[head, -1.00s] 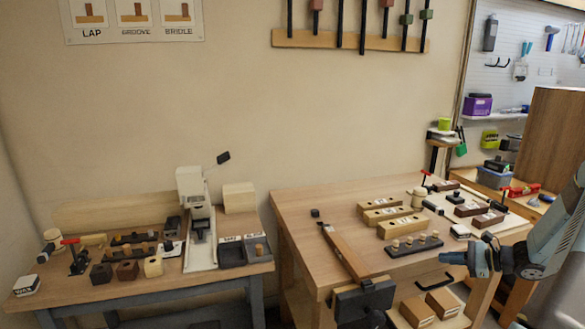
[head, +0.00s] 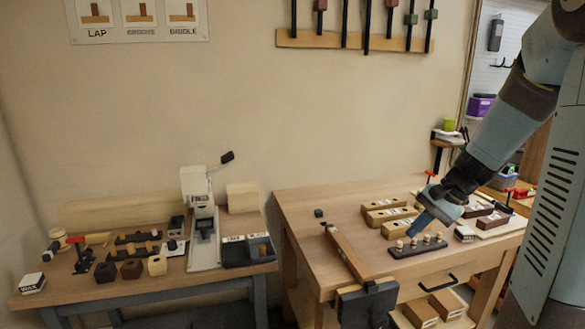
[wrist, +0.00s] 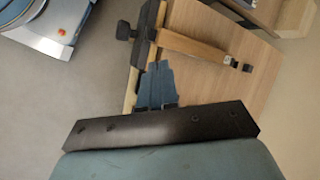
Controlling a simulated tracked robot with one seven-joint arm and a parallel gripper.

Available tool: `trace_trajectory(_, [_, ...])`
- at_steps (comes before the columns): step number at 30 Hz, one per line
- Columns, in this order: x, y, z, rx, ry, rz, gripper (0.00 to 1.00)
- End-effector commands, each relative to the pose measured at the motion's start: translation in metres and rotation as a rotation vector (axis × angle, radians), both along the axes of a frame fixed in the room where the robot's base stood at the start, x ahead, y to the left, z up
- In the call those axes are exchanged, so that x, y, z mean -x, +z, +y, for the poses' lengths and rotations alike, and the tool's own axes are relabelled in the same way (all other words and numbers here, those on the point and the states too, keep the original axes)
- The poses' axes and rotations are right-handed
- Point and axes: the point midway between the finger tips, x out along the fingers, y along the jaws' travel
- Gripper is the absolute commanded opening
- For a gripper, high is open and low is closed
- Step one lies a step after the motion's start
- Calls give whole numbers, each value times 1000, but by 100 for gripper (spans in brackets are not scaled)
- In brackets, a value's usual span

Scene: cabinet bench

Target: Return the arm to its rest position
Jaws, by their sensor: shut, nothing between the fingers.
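My arm comes in from the upper right of the head view. My gripper (head: 418,227) points down and left, and in the picture it overlaps the right workbench (head: 300,208) by the dark peg block (head: 398,253). I cannot tell how high above the bench it is. In the wrist view the two blue-grey fingers (wrist: 156,84) lie together, shut with nothing between them. The workbench also shows beyond them in the wrist view (wrist: 215,82).
The right bench holds light wooden blocks (head: 378,215), a long clamp bar (head: 346,252) and a vise (head: 366,303). A left bench (head: 235,276) carries a white press (head: 197,190) and several small parts. Clamps hang on a wall rack (head: 340,40).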

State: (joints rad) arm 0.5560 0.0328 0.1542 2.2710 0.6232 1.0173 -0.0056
Motion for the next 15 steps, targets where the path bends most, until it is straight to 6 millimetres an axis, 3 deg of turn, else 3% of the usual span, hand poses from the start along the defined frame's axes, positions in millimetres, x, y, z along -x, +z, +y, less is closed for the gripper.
trace_trajectory(6, [34,33,28,160,147,-79,0])
trace_trajectory(15, [82,69,52,364,327,-204,0])
